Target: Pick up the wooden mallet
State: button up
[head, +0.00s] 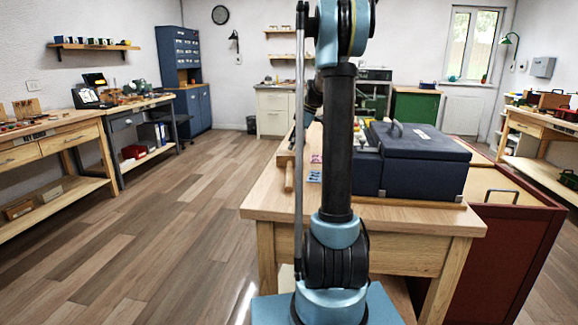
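A light wooden rod (289,176) lies near the left edge of the central wooden workbench (400,214). It looks like the handle of the wooden mallet, but I cannot make out a mallet head for certain. My own arm stands upright in front of the bench and covers its middle. Part of my arm also shows behind the upright link, above the bench. My gripper is hidden behind the arm or out of the picture, so I cannot see its fingers or its distance from the rod.
A dark blue case (412,160) fills the bench's right side. Small pink and blue items (315,167) lie near the rod. A red cabinet (505,240) adjoins the bench on the right. Workbenches line both side walls. The wooden floor (180,235) at left is clear.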

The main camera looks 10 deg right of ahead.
aim_at(291, 153)
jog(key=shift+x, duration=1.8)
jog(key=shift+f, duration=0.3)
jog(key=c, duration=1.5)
